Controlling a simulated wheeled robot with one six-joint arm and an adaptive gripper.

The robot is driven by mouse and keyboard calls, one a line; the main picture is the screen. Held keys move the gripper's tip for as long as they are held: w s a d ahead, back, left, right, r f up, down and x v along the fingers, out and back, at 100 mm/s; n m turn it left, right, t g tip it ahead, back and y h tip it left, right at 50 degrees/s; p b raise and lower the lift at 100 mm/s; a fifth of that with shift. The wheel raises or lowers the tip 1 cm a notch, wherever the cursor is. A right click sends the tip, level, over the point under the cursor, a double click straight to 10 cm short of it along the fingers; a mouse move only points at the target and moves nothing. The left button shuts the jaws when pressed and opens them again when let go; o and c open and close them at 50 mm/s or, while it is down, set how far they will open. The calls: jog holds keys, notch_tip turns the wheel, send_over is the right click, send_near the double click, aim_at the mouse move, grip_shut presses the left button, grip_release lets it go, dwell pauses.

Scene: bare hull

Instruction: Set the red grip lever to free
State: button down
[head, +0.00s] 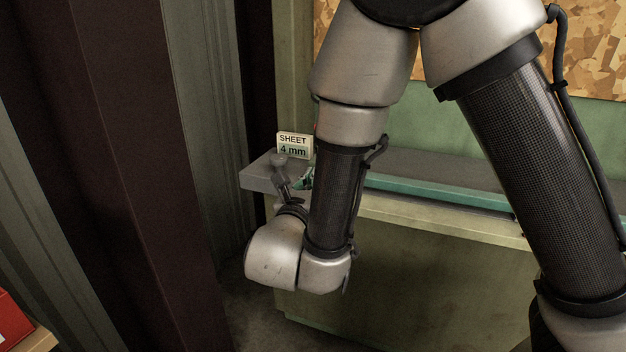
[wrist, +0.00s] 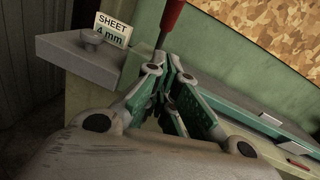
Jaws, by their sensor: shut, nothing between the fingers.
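The red grip lever (wrist: 172,14) shows in the wrist view at the top centre, a red handle on a thin dark shaft that runs down behind my gripper's fingers. My gripper (wrist: 167,72) is shut and empty, its tips low in front of the shaft; I cannot tell if they touch it. In the head view my arm hides nearly all of the lever. A sign (head: 294,145) reading "SHEET 4 mm" stands behind the grey block, and also shows in the wrist view (wrist: 112,29). No marking for free is readable.
A grey block (wrist: 75,60) with a round knob (wrist: 92,36) juts out left of the lever. The green bench (head: 430,186) runs to the right. Dark upright ribs (head: 120,150) stand close on the left. A red box (head: 12,322) is at the lower left.

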jog(key=w+d+r, duration=0.1)
jog(key=w+r, duration=0.2)
jog(key=w, duration=0.7)
jog(key=shift+d, duration=0.4)
jog(key=shift+a, duration=0.1)
